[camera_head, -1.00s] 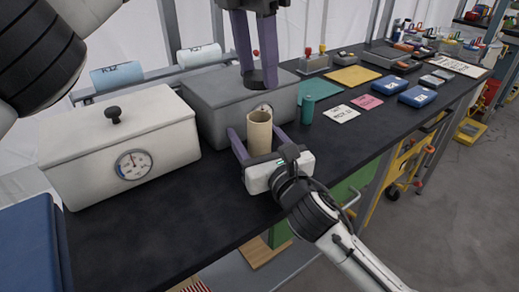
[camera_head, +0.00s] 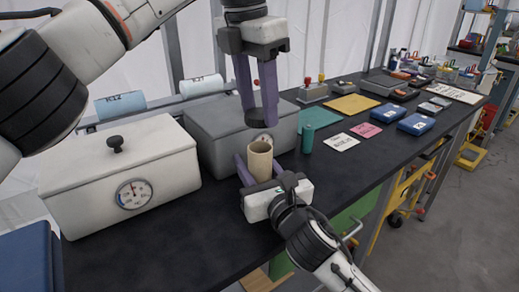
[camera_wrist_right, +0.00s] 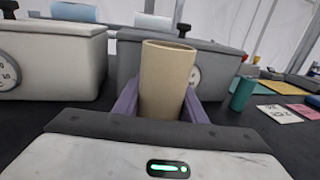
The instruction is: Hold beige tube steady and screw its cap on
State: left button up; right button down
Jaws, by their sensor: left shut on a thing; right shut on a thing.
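The beige tube (camera_head: 259,164) stands upright and open at the top in the head view. My right gripper (camera_head: 254,172) is shut around it, one purple finger on each side. In the right wrist view the tube (camera_wrist_right: 166,80) rises between the fingers, its open rim bare. My left gripper (camera_head: 262,119) points down above the tube in the head view. It is shut on a small dark piece, apparently the cap (camera_head: 261,99), largely hidden by the purple fingers. A small gap shows between the left fingertips and the tube's rim.
A white lidded box with a gauge (camera_head: 120,170) stands at left, and a grey box (camera_head: 205,125) is close behind the tube. A teal cylinder (camera_head: 307,139) stands right of the tube. Cards and blue boxes lie further right. The dark bench (camera_head: 350,175) is clear in front of them.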

aim_at(257, 114)
pick_arm(q)
jog(key=shift+f, duration=1.85)
jog(key=shift+f, duration=0.85)
jog(key=shift+f, duration=0.6)
jog(key=m+g, duration=0.1)
jog(key=m, duration=0.5)
jog(key=shift+w, duration=0.15)
jog(key=m+g, duration=0.1)
jog(key=m, duration=0.6)
jog(key=shift+w, duration=0.1)
jog(key=o, duration=1.7)
jog(key=shift+c, duration=0.2)
